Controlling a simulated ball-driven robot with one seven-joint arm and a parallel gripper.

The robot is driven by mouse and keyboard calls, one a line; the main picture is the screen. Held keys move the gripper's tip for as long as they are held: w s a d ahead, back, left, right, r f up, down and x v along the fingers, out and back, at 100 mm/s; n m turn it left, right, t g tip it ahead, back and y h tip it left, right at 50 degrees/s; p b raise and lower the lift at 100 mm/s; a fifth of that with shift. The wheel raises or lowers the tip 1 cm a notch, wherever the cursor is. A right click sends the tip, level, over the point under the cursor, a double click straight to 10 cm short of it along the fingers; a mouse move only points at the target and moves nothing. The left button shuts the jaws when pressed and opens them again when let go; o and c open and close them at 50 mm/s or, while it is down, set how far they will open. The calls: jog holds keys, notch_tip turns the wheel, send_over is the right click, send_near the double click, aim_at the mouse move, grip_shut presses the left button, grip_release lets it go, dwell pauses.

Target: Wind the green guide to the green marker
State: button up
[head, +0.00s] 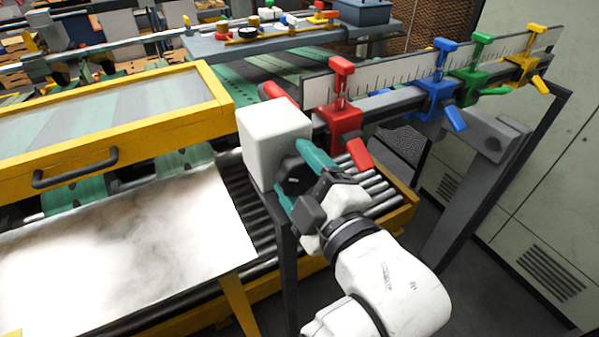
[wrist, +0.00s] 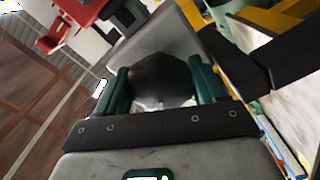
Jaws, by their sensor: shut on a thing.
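The green guide (head: 475,75) sits on the grey rail at the upper right, between the blue guide (head: 438,85) and the yellow guide (head: 530,65). I cannot make out a separate green marker on the white ruled scale (head: 400,77). My gripper (head: 296,172) is at the near left end of the rail, against the white box (head: 272,135). In the wrist view, its two teal fingers are shut on a dark rounded knob (wrist: 162,80), one on each side. In the head view the knob is mostly hidden by my gripper.
The red guide (head: 342,115) stands on the rail just right of the white box, close to my gripper. A yellow-framed cover (head: 110,130) and a pale metal sheet (head: 120,245) lie to the left. Rollers (head: 375,195) run under the rail. Cabinets (head: 530,170) stand right.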

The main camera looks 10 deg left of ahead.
jog(key=o, duration=1)
